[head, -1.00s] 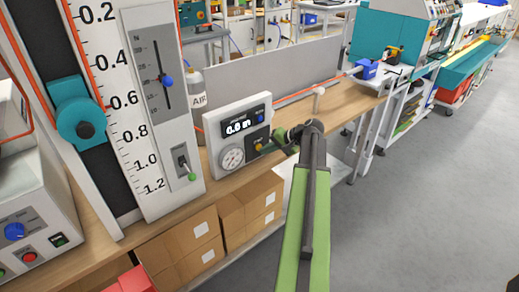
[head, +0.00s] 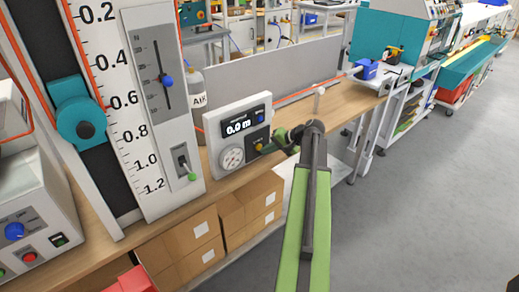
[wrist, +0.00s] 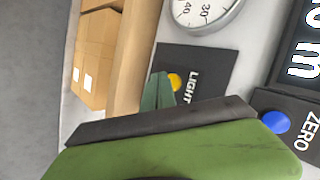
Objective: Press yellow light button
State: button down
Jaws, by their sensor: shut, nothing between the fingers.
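The yellow light button (head: 259,146) sits on a dark plate at the lower right of the white meter box's face. In the wrist view, the yellow button (wrist: 175,82) shows beside the word LIGHT, partly hidden by my fingertips. My gripper (head: 268,149) is shut and empty, with its green tips right at the button from the right. The tips (wrist: 159,90) overlap the button's edge in the wrist view. I cannot tell whether they touch it.
The meter box (head: 212,133) also carries a display reading 0.0 m, a round dial (head: 232,158) and a blue ZERO button (wrist: 275,122). A tall scale panel (head: 128,110) with a green-tipped switch stands to its left. Cardboard boxes (head: 190,245) sit below the bench.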

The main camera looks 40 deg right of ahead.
jog(key=s, duration=0.6)
jog(key=shift+a, duration=0.25)
